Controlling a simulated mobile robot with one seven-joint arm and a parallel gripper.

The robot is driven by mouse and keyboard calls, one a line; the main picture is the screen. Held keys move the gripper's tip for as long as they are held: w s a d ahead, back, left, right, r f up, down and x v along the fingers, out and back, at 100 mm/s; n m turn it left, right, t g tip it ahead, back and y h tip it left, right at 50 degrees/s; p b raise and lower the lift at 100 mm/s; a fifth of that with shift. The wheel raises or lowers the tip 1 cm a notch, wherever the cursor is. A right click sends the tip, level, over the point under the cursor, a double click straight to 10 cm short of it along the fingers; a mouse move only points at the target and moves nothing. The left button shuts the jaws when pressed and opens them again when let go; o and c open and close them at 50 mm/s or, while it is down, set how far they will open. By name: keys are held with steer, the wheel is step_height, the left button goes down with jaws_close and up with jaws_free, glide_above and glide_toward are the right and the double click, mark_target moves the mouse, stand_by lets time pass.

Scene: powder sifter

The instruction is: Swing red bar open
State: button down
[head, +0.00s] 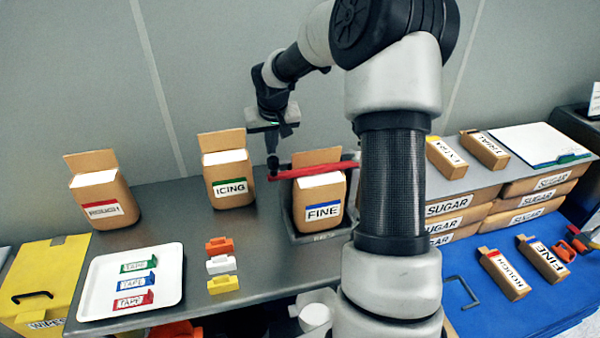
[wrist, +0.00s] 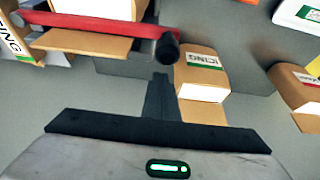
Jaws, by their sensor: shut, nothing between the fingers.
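The red bar (head: 318,170) lies across the top of the FINE box (head: 322,205), which stands in a dark holder (head: 297,222). The bar's left end reaches toward the ICING box. In the wrist view the red bar (wrist: 100,25) runs across the upper left and ends in a dark round knob (wrist: 169,50). My gripper (head: 272,170) points down at the bar's left end, between the ICING and FINE boxes. In the wrist view its shut, empty fingers (wrist: 160,82) are just below the knob. Whether they touch it is unclear.
The ICING box (head: 228,178) stands close left of my gripper, with another open box (head: 103,195) farther left. A white tray (head: 92,303) with tape pieces and several coloured clips (head: 219,264) lie in front. Stacked SUGAR boxes (head: 528,200) stand right.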

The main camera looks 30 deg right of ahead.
steer(key=shift+f, duration=0.15)
steer(key=shift+f+b, duration=1.4)
steer(key=shift+f, duration=0.15)
